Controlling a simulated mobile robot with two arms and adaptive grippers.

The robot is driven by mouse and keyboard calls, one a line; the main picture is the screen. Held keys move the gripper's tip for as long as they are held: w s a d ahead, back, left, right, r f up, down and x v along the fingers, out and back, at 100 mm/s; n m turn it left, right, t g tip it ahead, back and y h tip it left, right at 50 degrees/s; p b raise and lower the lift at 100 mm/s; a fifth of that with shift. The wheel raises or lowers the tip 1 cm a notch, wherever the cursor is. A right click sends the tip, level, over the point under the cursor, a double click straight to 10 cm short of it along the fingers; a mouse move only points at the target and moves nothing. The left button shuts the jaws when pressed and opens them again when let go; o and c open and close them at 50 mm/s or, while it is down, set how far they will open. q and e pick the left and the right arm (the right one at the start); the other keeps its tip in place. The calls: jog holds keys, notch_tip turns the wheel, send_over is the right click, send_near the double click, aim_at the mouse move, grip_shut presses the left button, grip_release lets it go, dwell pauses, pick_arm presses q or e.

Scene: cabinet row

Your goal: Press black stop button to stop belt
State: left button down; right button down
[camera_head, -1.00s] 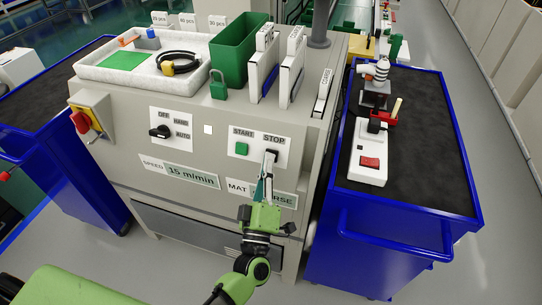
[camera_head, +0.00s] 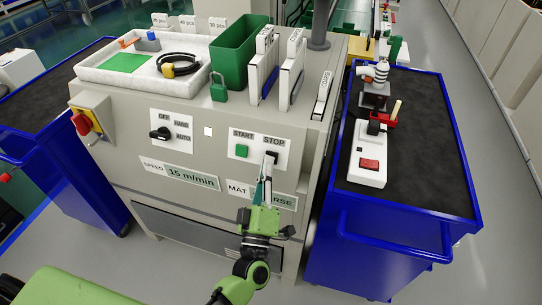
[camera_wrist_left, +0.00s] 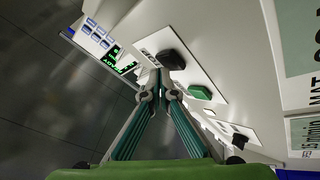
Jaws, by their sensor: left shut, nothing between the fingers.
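The black stop button (camera_head: 272,156) sits on the white START/STOP plate (camera_head: 260,140) on the front of the grey cabinet, beside the green start button (camera_head: 241,151). My left gripper (camera_head: 267,166) is shut and empty, with its fingertips at the stop button's lower edge. In the left wrist view the closed fingertips (camera_wrist_left: 159,82) are just below the black stop button (camera_wrist_left: 171,59), and the green start button (camera_wrist_left: 200,92) is to their right. I cannot tell whether they touch the button or whether it is pressed in. The belt's motion cannot be told. My right gripper is not in view.
A black selector knob (camera_head: 160,133) and red switch (camera_head: 81,123) are left on the front. A blue cart (camera_head: 396,240) stands close on the right.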

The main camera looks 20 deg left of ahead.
pick_arm(q)
jog(key=shift+s+r, duration=0.15)
jog(key=shift+s, duration=0.15)
jog(key=s+p, duration=0.1)
jog(key=s+r+p, duration=0.1)
jog(key=s, duration=0.1)
jog(key=s+r+p, duration=0.1)
jog(key=shift+s+a, duration=0.1)
jog(key=shift+s, duration=0.2)
jog(key=shift+f, duration=0.1)
dwell(0.7)
